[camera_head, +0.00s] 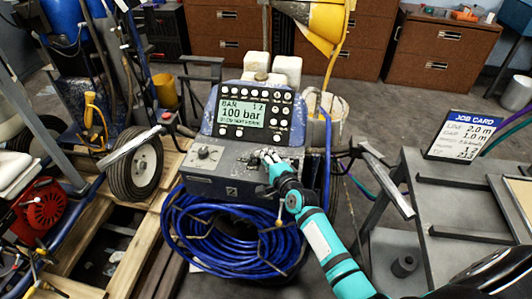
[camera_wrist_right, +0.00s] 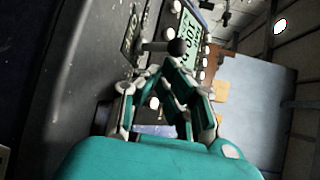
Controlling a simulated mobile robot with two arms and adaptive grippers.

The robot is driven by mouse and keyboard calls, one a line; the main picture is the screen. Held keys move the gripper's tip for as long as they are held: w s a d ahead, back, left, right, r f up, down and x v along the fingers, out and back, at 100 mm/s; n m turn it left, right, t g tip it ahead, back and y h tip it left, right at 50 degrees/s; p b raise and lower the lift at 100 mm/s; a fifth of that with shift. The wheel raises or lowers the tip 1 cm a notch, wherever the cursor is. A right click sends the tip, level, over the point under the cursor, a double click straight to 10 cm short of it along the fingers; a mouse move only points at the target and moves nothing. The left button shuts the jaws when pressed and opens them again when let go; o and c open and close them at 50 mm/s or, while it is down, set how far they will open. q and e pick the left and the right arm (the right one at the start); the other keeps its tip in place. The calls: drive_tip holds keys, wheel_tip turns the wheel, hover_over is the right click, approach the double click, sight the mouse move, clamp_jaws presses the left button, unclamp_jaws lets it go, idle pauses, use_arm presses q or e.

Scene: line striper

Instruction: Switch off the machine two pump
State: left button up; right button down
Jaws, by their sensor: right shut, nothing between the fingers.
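The line striper's control console (camera_head: 240,112) stands in the middle of the head view, its lit display reading 100 bar. Its lower front panel (camera_head: 225,188) carries a "2" mark and a dial (camera_head: 204,153) on the left. My right gripper (camera_head: 268,157) is shut and empty at the right part of this panel, hiding what lies behind it. In the right wrist view a short lever with a black ball knob (camera_wrist_right: 178,47) sticks out of the panel just past my right fingertips (camera_wrist_right: 172,72); whether they touch cannot be told. My left gripper is not in view.
A coiled blue hose (camera_head: 225,240) hangs below the panel. A grey handlebar (camera_head: 400,195) is right of the console. A metal bench (camera_head: 455,225) with a job card (camera_head: 463,135) stands at the right. A wheel (camera_head: 135,168) and red engine (camera_head: 40,208) are at left.

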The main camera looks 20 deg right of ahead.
drive_tip(key=shift+s, duration=0.2)
drive_tip(key=s+r, duration=0.1)
drive_tip(key=s, duration=1)
drive_tip(key=shift+s+d+r, duration=0.25)
drive_tip(key=shift+d+r, duration=0.05)
drive_tip(key=shift+d, duration=0.05)
